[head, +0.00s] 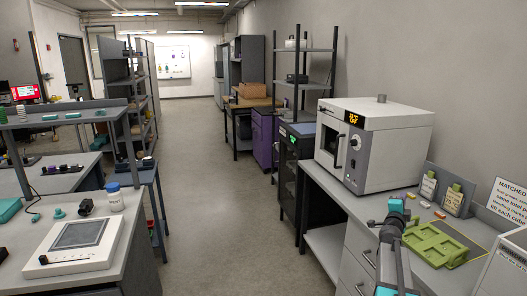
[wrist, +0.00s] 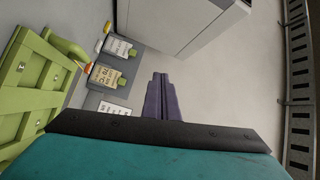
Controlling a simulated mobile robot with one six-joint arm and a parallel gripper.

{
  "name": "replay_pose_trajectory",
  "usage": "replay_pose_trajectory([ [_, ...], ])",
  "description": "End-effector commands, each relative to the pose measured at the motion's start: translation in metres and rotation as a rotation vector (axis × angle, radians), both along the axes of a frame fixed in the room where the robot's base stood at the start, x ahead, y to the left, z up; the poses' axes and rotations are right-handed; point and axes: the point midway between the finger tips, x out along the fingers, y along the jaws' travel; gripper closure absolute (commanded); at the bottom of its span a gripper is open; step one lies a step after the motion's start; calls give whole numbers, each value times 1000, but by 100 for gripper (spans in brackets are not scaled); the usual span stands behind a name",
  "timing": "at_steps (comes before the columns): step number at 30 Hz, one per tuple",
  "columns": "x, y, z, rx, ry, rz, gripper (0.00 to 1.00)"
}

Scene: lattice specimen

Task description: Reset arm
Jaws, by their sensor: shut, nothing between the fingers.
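My gripper (wrist: 162,98) shows in the wrist view as two purple fingers pressed together, with nothing between them. They point over the bench toward the wall side, apart from any object. In the head view my arm, with teal and dark links, rises at the lower right in front of the bench; its fingers cannot be made out there.
A green tray (head: 436,243) lies on the right bench, also in the wrist view (wrist: 35,92). Labelled pouches (head: 453,200) stand behind it. A white oven (head: 379,140) stands farther back. The aisle floor (head: 225,215) is clear. A left bench holds a white device (head: 75,245).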

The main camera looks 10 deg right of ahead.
Motion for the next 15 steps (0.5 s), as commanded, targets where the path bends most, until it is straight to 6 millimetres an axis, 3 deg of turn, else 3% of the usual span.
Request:
replay_pose_trajectory([
  [1, 10, 19, -19, 7, 28, 30, 100],
  [6, 37, 76, -76, 19, 123, 129, 100],
  [15, 63, 184, -177, 29, 306, 315, 100],
])
